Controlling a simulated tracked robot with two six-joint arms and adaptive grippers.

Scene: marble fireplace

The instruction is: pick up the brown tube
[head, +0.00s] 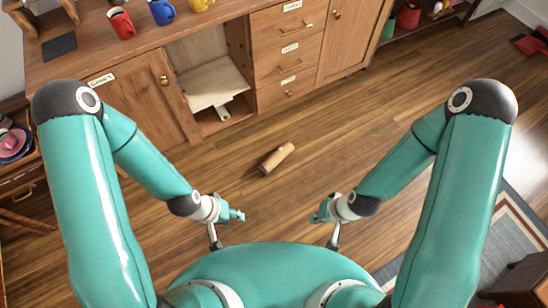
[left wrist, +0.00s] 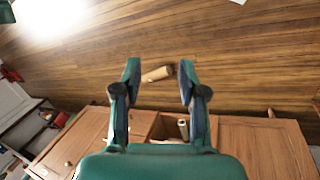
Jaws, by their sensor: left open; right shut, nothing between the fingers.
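The brown tube (head: 277,158) lies on its side on the wooden floor in the head view, in front of the cabinet and beyond both grippers. It also shows in the left wrist view (left wrist: 157,74), between the open fingertips but at a distance from them. My left gripper (head: 240,215) is open and empty, below and to the left of the tube in the head view; its two fingers frame the left wrist view (left wrist: 158,72). My right gripper (head: 316,217) is shut and empty, below and to the right of the tube.
The wooden cabinet (head: 190,50) stands behind the tube, with an open compartment holding a pale board (head: 212,84). Red (head: 121,23), blue (head: 162,11) and yellow mugs (head: 200,4) stand on top. A rug (head: 500,235) lies at right. The floor around the tube is clear.

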